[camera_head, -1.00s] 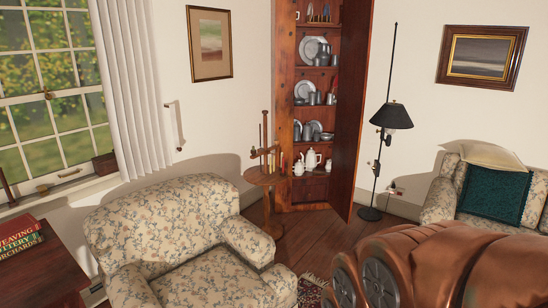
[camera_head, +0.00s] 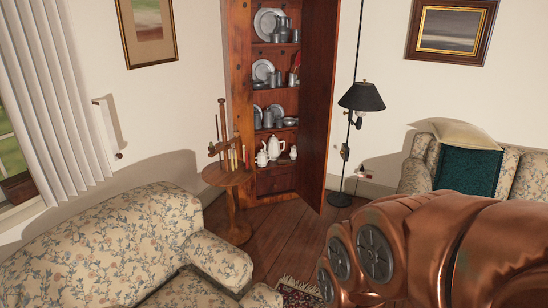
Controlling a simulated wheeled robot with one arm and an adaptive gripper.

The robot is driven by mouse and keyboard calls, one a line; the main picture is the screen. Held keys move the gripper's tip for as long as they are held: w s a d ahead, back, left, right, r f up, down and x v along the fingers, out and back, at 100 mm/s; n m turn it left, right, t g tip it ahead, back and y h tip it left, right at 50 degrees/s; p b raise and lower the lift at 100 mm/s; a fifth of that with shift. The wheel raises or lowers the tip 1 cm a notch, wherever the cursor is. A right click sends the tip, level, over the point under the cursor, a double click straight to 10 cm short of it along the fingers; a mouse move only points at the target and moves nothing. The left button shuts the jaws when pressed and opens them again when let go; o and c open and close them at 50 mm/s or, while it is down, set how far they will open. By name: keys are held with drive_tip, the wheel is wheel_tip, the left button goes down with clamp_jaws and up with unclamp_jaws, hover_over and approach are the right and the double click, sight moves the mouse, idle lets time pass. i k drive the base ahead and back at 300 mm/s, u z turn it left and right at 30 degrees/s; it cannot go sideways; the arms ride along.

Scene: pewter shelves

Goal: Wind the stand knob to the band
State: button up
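A small round wooden table (camera_head: 228,177) with a pedestal stands in front of the corner cupboard. An upright wooden stand (camera_head: 222,130) with thin posts and several candle-like sticks rises from it. A black-shaded floor lamp (camera_head: 361,98) stands right of the cupboard, with small fittings on its pole (camera_head: 345,152). I cannot tell which of these carries the stand knob, and no band can be made out at this size. My copper-coloured arm fills the lower right, and my gripper is out of view.
The open cupboard door (camera_head: 325,100) juts toward the lamp. A floral sofa (camera_head: 416,178) stands at right. Bare floor (camera_head: 285,235) and a rug edge (camera_head: 298,288) lie between.

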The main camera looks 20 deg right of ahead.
sight(221, 100)
drive_tip(key=z, duration=1.25)
drive_tip(key=i, duration=2.65)
drive_tip(key=u, duration=1.65)
drive_tip(key=i, duration=0.85)
drive_tip(key=u, duration=1.25)
drive_tip(key=i, duration=0.3)
drive_tip(key=z, duration=1)
